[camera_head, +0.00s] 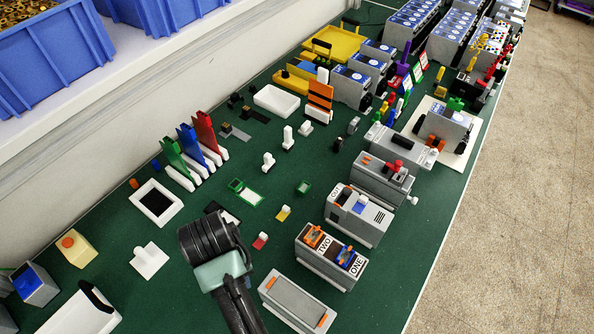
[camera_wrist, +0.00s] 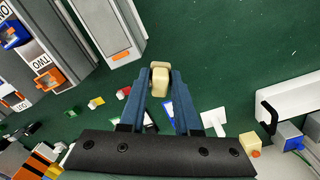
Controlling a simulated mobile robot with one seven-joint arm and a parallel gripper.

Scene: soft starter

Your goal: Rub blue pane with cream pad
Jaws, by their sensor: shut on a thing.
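The blue pane (camera_head: 189,141) stands upright on a white foot at the left of the mat in the head view, between a green pane (camera_head: 172,156) and a red pane (camera_head: 205,131). My gripper (camera_wrist: 160,76) is shut on the cream pad (camera_wrist: 161,88), which shows between the blue fingers in the wrist view. In the head view my dark wrist is in front of and below the panes, apart from them, and hides the fingers and pad. A blue and white item lies beyond the fingers in the wrist view; I cannot tell what it is.
A white frame (camera_head: 157,203) and a white T-shaped piece (camera_head: 148,260) lie left of my wrist. A cream box (camera_head: 77,248) stands farther left. Grey device boxes (camera_head: 331,256) line the right side. Small coloured pads lie in the middle, with bare green mat (camera_head: 240,285) between things.

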